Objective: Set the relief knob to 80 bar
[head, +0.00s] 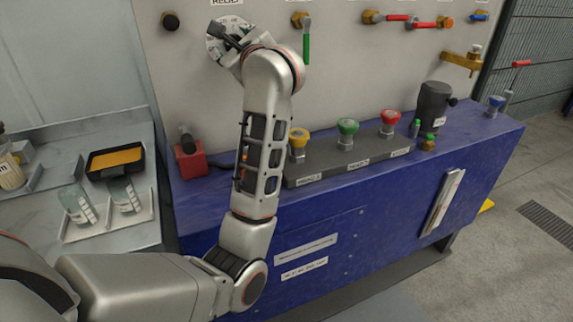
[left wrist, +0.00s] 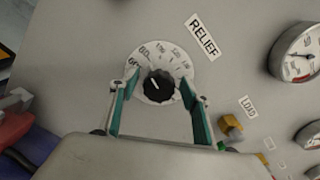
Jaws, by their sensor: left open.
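The black relief knob (left wrist: 159,85) sits in the middle of a round white dial (left wrist: 181,63) on the grey panel, below the RELIEF label (left wrist: 203,37). A white mark on the knob points to the upper left in the left wrist view. The dial figures are too small and tilted to read surely. My left gripper (left wrist: 157,90) is open, with one green-padded finger on each side of the knob and a gap to both. In the head view the gripper (head: 231,36) covers much of the dial (head: 214,48). My right gripper is not in view.
A green-handled valve (head: 306,46) is right of the dial, and a black knob (head: 170,21) is left. A gauge (left wrist: 299,65) shows at right.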

